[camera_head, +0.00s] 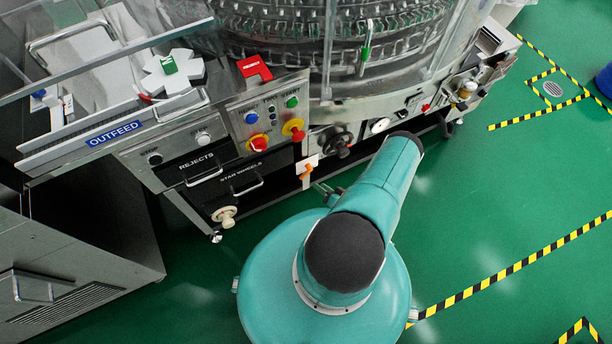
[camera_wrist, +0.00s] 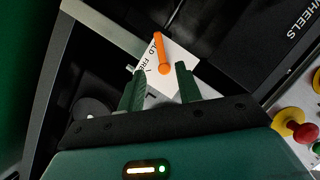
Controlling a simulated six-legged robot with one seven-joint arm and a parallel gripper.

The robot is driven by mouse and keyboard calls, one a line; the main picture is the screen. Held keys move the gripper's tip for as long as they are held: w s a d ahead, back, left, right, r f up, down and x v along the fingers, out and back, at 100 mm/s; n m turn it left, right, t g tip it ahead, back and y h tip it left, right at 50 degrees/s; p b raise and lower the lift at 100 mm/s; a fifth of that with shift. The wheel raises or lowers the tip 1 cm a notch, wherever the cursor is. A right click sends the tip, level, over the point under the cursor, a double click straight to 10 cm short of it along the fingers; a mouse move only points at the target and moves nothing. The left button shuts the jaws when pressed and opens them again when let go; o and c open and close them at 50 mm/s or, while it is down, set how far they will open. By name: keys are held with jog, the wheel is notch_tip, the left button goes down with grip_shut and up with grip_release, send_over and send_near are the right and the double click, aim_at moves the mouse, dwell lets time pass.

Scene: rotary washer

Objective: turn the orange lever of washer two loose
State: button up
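The orange lever (camera_wrist: 160,50) stands out from a white plate (camera_wrist: 181,70) with partly covered black lettering in the wrist view. Its round hub is at the lower end and its arm points up in the picture. My gripper (camera_wrist: 160,79) is open, its two dark green fingers apart on either side below the hub. In the head view the small orange lever (camera_head: 305,172) is on the washer's lower front, under the red and yellow knobs.
The washer panel carries a red-yellow knob (camera_head: 258,143), another knob (camera_head: 294,129) and a black handwheel (camera_head: 340,145) near the lever. Drawers marked REJECTS and STAR WHEELS (camera_head: 240,181) are to its left.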

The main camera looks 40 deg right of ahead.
jog(key=x, duration=0.9)
jog(key=shift+w, duration=0.1)
grip_shut()
